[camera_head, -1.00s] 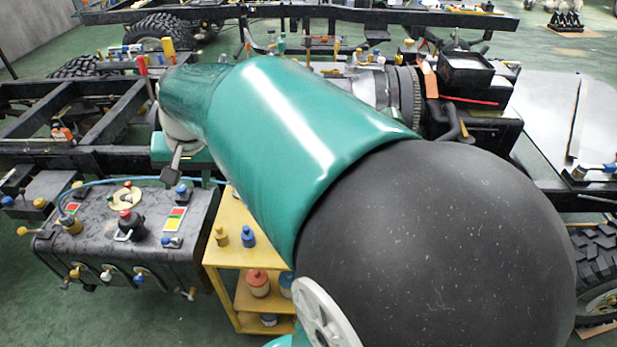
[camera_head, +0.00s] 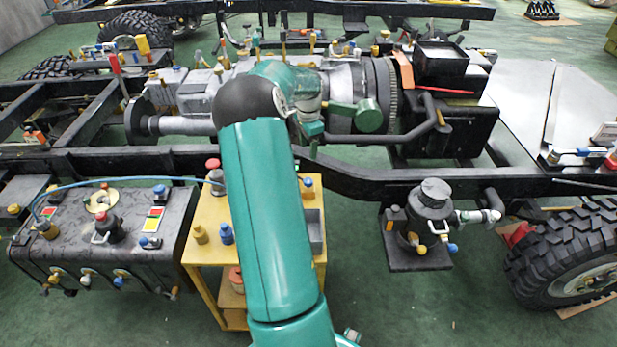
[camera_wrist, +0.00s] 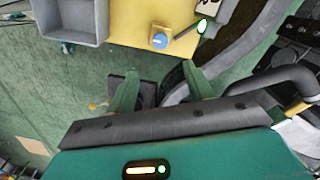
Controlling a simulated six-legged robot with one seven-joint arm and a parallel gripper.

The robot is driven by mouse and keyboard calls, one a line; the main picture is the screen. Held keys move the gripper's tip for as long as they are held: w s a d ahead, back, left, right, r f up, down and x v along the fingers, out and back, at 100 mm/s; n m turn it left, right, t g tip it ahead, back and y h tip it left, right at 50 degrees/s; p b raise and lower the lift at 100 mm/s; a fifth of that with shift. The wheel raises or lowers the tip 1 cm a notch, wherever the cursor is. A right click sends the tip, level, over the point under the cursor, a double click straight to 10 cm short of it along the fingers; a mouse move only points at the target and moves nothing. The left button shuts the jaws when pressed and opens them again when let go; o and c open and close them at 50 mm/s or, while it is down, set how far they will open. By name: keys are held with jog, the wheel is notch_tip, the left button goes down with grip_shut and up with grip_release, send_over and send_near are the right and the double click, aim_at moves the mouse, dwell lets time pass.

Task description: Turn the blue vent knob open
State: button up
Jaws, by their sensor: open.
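Several blue knobs show and I cannot tell which is the vent knob. On the black tank (camera_head: 60,255), blue knobs sit at the top right corner (camera_head: 160,190) and right side (camera_head: 144,241). A small blue knob (camera_head: 452,247) is on the black canister (camera_head: 430,205) at the right. A round blue knob or cap (camera_head: 307,183) lies on the yellow cart's top, and also shows in the wrist view (camera_wrist: 160,40). My gripper (camera_wrist: 160,69) is open and empty, with its two green fingers apart, below that blue cap in the wrist view.
The yellow cart (camera_head: 200,262) carries bottles and a grey tray (camera_head: 314,232). Black chassis rails (camera_head: 350,180) run across behind it. A large tyre (camera_head: 560,265) stands at the right. Green floor is free between cart and canister.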

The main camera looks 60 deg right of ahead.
aim_at(308, 180)
notch_tip(308, 180, down, 14)
jog(key=shift+r, duration=0.1)
dwell(0.4)
jog(key=c, duration=1)
